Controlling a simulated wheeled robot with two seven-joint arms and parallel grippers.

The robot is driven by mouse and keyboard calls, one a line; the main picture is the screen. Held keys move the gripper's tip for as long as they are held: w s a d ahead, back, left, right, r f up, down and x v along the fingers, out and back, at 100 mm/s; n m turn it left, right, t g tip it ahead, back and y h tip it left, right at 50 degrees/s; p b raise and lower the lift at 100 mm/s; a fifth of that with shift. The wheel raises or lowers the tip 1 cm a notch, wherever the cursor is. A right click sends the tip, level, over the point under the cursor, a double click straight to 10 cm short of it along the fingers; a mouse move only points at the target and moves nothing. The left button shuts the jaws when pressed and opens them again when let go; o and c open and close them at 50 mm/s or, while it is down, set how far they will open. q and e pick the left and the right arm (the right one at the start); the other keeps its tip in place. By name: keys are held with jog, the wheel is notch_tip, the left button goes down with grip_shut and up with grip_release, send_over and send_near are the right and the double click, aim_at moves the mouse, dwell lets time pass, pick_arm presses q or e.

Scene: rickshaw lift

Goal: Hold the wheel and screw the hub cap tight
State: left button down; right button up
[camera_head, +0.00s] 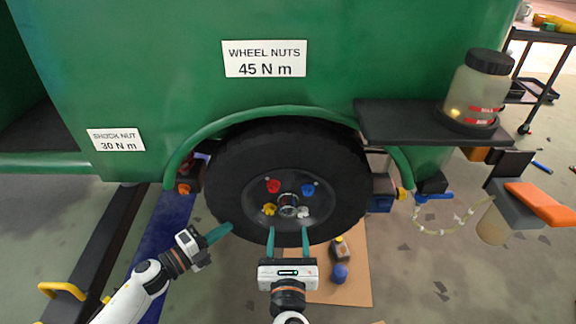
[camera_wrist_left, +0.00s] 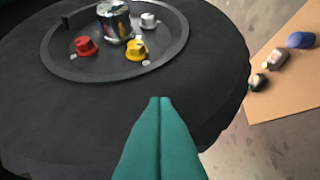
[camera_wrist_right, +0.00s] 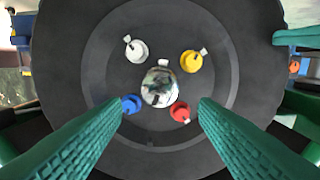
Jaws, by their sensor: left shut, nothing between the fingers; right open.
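The black wheel (camera_head: 232,165) sits under the green body's arch, its rim facing me. The shiny silver hub cap (camera_head: 288,203) is at its centre, and also shows in the right wrist view (camera_wrist_right: 159,87) and left wrist view (camera_wrist_left: 115,20). Red (camera_head: 273,186), blue (camera_head: 307,189), yellow (camera_head: 269,209) and white (camera_head: 304,211) nuts surround it. My left gripper (camera_head: 229,229) is shut and empty, its tips close to the tyre's lower left; contact cannot be told. My right gripper (camera_head: 288,230) is open, its fingers spread before the lower wheel, apart from the hub cap.
A black shelf (camera_head: 400,120) with a fluid jar (camera_head: 474,88) juts out at right. A cardboard sheet (camera_head: 352,285) with bottles lies on the floor below. A dark beam (camera_head: 95,250) runs along the left. A tool cart (camera_head: 540,80) stands at far right.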

aim_at(288, 213)
notch_tip(288, 213, up, 4)
jog(key=s+n+g, duration=0.3)
jog(key=n+g, duration=0.1)
jog(key=n, duration=3.2)
jog(key=x, duration=1.2)
jog(key=shift+f, duration=0.1)
jog(key=shift+s, duration=0.1)
jog(key=shift+c, duration=0.3)
jog(key=c, duration=0.6)
